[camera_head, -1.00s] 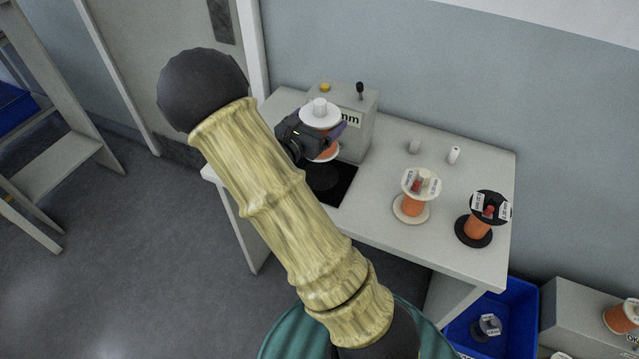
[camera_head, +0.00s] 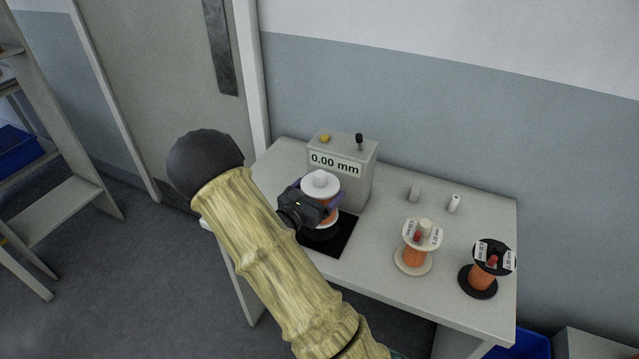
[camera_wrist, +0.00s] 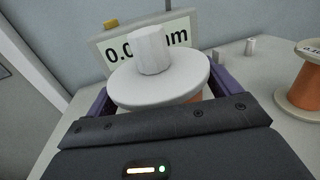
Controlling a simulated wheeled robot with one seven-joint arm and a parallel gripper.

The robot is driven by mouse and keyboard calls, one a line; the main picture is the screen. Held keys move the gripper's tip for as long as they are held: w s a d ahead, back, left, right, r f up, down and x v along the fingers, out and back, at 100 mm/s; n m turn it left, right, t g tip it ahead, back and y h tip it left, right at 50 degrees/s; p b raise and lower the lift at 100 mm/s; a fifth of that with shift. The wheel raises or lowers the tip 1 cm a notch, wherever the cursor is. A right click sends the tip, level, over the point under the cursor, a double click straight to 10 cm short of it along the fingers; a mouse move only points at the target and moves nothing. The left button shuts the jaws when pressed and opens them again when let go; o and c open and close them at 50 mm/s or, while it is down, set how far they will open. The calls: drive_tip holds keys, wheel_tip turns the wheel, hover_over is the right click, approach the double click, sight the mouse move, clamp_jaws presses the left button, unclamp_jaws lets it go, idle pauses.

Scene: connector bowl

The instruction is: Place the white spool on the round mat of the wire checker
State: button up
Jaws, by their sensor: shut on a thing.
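The white spool (camera_head: 320,186) has white flanges and orange wire, and is upright in my gripper (camera_head: 313,206). The wrist view shows its white top flange (camera_wrist: 160,82) and hub between my purple fingers. My gripper is shut around the spool's middle. The wire checker (camera_head: 345,170) is a grey box reading 0.00 mm. Its round black mat (camera_head: 322,236) lies on a black square base (camera_head: 343,240) in front of the box. The spool's lower flange is just above or on the mat; I cannot tell if they touch. The mat is partly hidden by the spool and gripper.
A cream-flanged spool (camera_head: 415,258) and a black-flanged spool (camera_head: 482,275) stand on the table (camera_head: 385,198) to the right. Two small pale cylinders stand behind them, one of them here (camera_head: 454,204). A wall rises behind the table.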

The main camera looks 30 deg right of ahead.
idle(0.3)
drive_tip(key=shift+f, duration=2)
drive_tip(key=shift+f, duration=0.2)
drive_tip(key=o, duration=1.6)
drive_tip(key=shift+s+a+r, duration=0.1)
drive_tip(key=shift+a, duration=0.05)
drive_tip(key=b+v, duration=0.1)
drive_tip(key=v, duration=1)
drive_tip(key=shift+s+a, duration=0.2)
drive_tip(key=shift+a, duration=0.15)
